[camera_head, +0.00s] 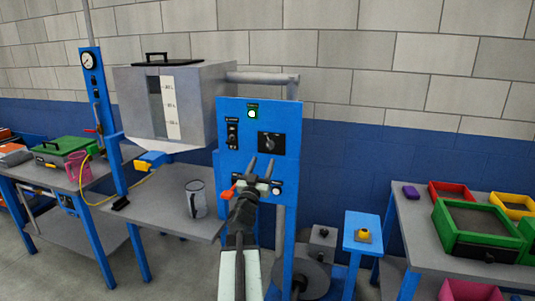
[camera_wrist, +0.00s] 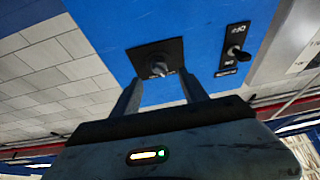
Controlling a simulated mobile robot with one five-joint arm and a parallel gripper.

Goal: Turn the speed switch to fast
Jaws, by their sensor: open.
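The blue control panel (camera_head: 259,116) stands in the middle of the head view. On it is a rotary switch (camera_head: 270,144) with a dark knob on a black plate, taken as the speed switch; its labels are too small to read. My gripper (camera_head: 261,163) is in front of the panel, fingers open and pointing up at the switch from just below. In the wrist view, which looks turned over, the switch knob (camera_wrist: 160,68) lies between and just beyond the two open fingertips (camera_wrist: 160,84). I see no clear contact.
A metal hopper (camera_head: 190,105) and a clear jug (camera_head: 195,199) stand left.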

